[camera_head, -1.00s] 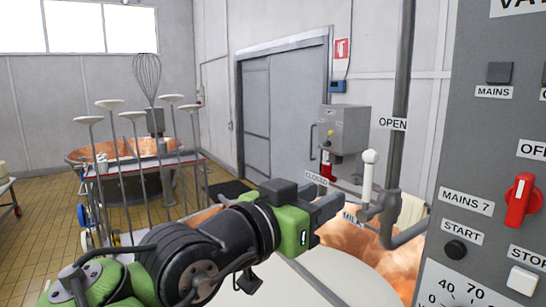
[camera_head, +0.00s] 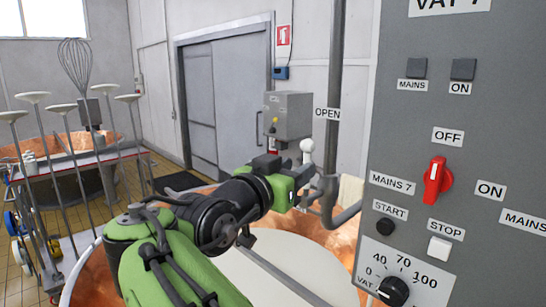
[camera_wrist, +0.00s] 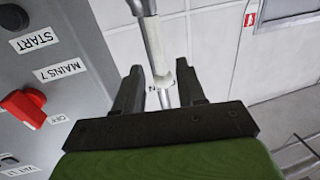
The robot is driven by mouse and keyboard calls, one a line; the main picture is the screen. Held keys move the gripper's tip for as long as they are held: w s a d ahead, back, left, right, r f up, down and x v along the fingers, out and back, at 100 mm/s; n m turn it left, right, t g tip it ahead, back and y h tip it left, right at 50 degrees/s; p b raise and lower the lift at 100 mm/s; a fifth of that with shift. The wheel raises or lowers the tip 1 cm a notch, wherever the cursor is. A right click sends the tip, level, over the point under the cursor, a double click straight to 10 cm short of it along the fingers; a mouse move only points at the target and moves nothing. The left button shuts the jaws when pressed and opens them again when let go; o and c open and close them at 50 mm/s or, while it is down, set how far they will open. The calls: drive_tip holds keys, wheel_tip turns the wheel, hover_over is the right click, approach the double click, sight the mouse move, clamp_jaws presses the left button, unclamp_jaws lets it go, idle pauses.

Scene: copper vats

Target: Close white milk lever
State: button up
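The white milk lever (camera_head: 306,149) stands roughly upright with its rounded knob up, to the left of the OPEN label (camera_head: 327,114). My gripper (camera_head: 302,174) is at the lever's height and hides its lower part in the head view. In the wrist view my gripper's (camera_wrist: 160,92) two dark fingers are spread apart. A pale shaft, seemingly the lever (camera_wrist: 159,77), shows in the gap between them. I cannot tell whether either finger touches it. The CLOSED and MILK labels are hidden behind my arm.
The grey control panel (camera_head: 455,130) with a red switch (camera_head: 437,183) stands close on the right. A grey pipe (camera_head: 335,100) rises just right of the lever. A copper vat (camera_head: 335,250) lies below my arm. A rack of long tools (camera_head: 85,165) stands at left.

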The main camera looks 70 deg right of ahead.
sight(306, 196)
drive_tip(key=p+x, duration=0.1)
drive_tip(key=x, duration=0.4)
drive_tip(key=shift+d, duration=0.15)
drive_tip(key=shift+c, duration=0.4)
clamp_jaws()
